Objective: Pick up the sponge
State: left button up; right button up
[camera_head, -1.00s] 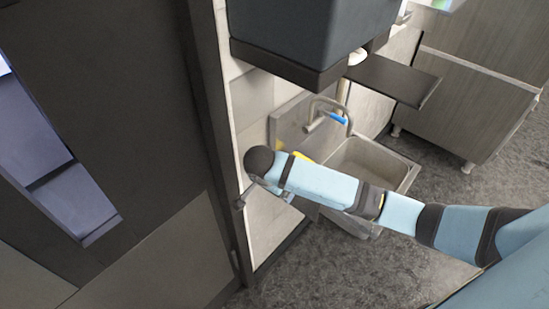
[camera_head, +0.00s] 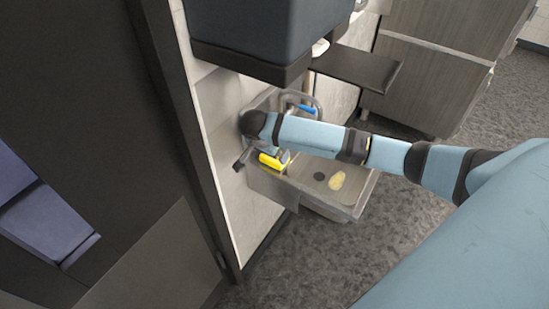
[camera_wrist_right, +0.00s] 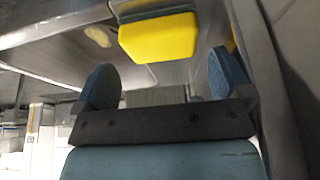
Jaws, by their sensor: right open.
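The bright yellow sponge (camera_head: 270,161) is at the left end of the sink, beside my right gripper (camera_head: 283,157). In the right wrist view the sponge (camera_wrist_right: 158,37) is a yellow block just beyond the fingertips and roughly between them. My right gripper (camera_wrist_right: 163,66) is open there, with its two blue fingers apart and a visible gap to the sponge. The forearm covers part of the sink and tap in the head view. My left gripper is not in view.
The metal sink (camera_head: 308,176) holds a pale yellow oval thing (camera_head: 337,180) near its drain. A tap (camera_head: 312,101) with a blue part rises behind my arm. A dark box-like unit (camera_head: 245,35) and a shelf (camera_head: 352,67) overhang the sink. A wall edge stands left.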

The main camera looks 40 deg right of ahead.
jog(key=x, duration=0.5)
jog(key=shift+w+d, duration=0.15)
jog(key=shift+d, duration=0.25)
jog(key=c, duration=0.6)
jog(key=shift+o, duration=0.2)
jog(key=shift+r, duration=0.2)
